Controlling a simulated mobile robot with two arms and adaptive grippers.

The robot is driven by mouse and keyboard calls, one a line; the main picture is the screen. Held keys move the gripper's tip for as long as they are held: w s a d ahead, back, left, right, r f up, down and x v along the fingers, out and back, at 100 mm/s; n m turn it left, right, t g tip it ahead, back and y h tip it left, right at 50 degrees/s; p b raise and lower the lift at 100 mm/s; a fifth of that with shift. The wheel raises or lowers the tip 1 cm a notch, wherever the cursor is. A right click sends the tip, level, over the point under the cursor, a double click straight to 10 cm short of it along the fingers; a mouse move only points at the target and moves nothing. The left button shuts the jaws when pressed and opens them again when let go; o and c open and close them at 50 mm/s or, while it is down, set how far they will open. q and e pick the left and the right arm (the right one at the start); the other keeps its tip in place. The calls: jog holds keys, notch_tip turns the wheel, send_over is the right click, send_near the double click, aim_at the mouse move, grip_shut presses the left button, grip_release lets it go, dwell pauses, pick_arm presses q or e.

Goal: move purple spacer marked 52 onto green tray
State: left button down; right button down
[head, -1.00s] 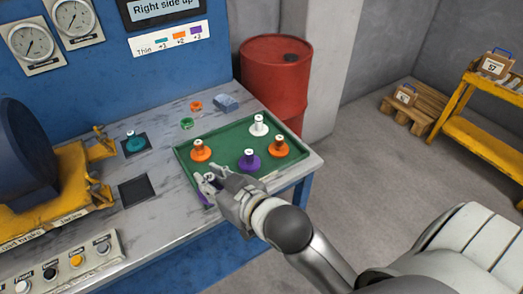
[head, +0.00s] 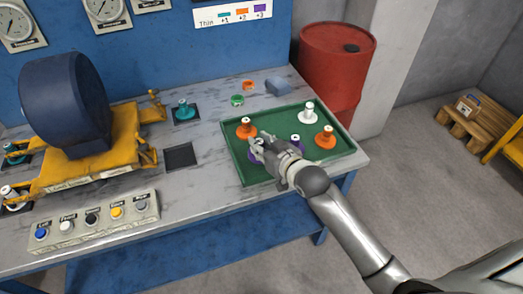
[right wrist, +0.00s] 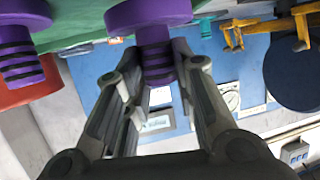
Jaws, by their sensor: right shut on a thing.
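A purple spacer (right wrist: 157,58) with a wide flange and a black-banded stem sits between the fingers of my right gripper (head: 262,142), which is shut on its stem. In the head view this spacer (head: 253,156) shows partly behind the gripper, over the left part of the green tray (head: 300,176). I cannot tell whether its flange touches the tray. A second purple spacer (head: 295,141) stands on the tray, partly hidden by the gripper; it also shows at left in the right wrist view (right wrist: 20,66). No number is readable on either. My left gripper is out of view.
Orange spacers (head: 246,128) (head: 325,138) and a white spacer (head: 309,112) stand on the tray around the gripper. A square dark recess (head: 180,157) lies left of the tray, and a teal spacer (head: 184,110) stands behind it. A red barrel (head: 335,70) stands behind the table.

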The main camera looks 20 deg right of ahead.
jog(key=shift+f, duration=1.05)
jog(key=shift+s+f, duration=0.1)
jog(key=c, duration=1.2)
grip_release()
jog(key=shift+f, duration=0.1)
jog(key=shift+r, duration=0.25)
jog(key=v, duration=1.2)
